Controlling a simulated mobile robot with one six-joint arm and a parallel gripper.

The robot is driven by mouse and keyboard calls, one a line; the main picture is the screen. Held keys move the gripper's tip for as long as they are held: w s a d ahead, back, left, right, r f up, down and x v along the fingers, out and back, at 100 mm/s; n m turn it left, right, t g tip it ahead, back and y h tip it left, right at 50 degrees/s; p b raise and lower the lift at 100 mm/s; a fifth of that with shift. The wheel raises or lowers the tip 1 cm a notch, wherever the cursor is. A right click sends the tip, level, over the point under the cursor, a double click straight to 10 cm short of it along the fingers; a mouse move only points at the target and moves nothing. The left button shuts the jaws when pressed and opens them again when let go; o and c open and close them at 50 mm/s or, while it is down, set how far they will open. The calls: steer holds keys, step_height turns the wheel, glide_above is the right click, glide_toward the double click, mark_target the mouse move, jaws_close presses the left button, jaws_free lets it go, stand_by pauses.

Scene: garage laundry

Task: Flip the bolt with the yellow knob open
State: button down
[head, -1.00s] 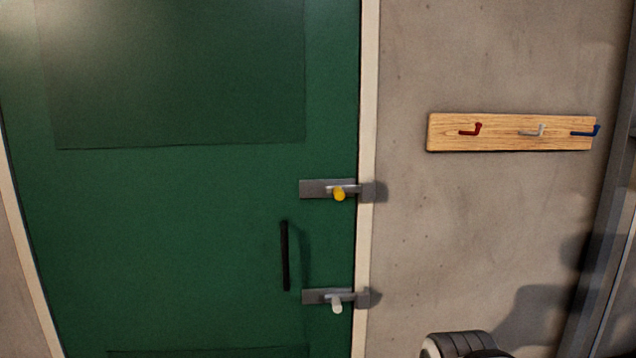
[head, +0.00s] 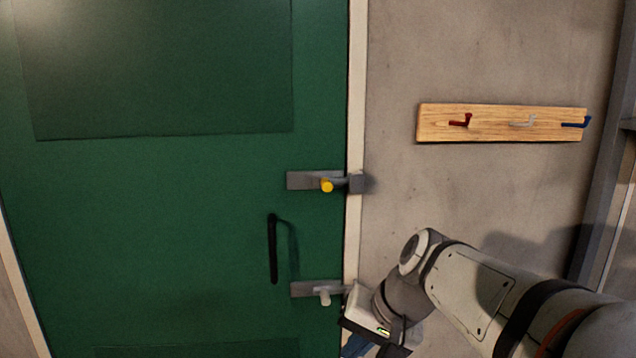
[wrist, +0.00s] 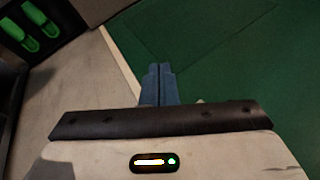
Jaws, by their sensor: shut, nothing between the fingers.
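The bolt with the yellow knob (head: 327,185) sits on the right edge of the green door (head: 150,220). Its grey bar reaches across the door edge into a keeper (head: 357,183) on the frame side. A second bolt with a pale knob (head: 324,298) is below it, partly hidden at its keeper by my arm. My gripper (head: 356,347) is low, below and right of the yellow knob, apart from it. In the wrist view my blue fingers (wrist: 159,82) are together and empty, with the green door beyond them.
A black vertical handle (head: 272,248) is on the door left of the bolts. A wooden rack (head: 490,123) with red, white and blue hooks is on the wall at right. The wall between door and rack is bare.

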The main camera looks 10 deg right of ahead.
steer(key=w+d+r+m+t+y, duration=0.3)
steer(key=w+d+r+t+y, duration=0.1)
steer(key=w+r, duration=0.6)
steer(key=t+y, duration=0.3)
steer(key=t, duration=0.1)
glide_toward(331, 182)
steer(key=s+d, duration=0.1)
steer(key=s+d+r, duration=0.1)
steer(key=d, duration=0.1)
steer(key=x, duration=0.5)
steer(key=p+x, duration=0.1)
steer(key=x, duration=0.4)
steer(key=shift+w+f+p, duration=0.1)
steer(key=shift+f+p, duration=0.15)
steer(key=shift+p, duration=0.05)
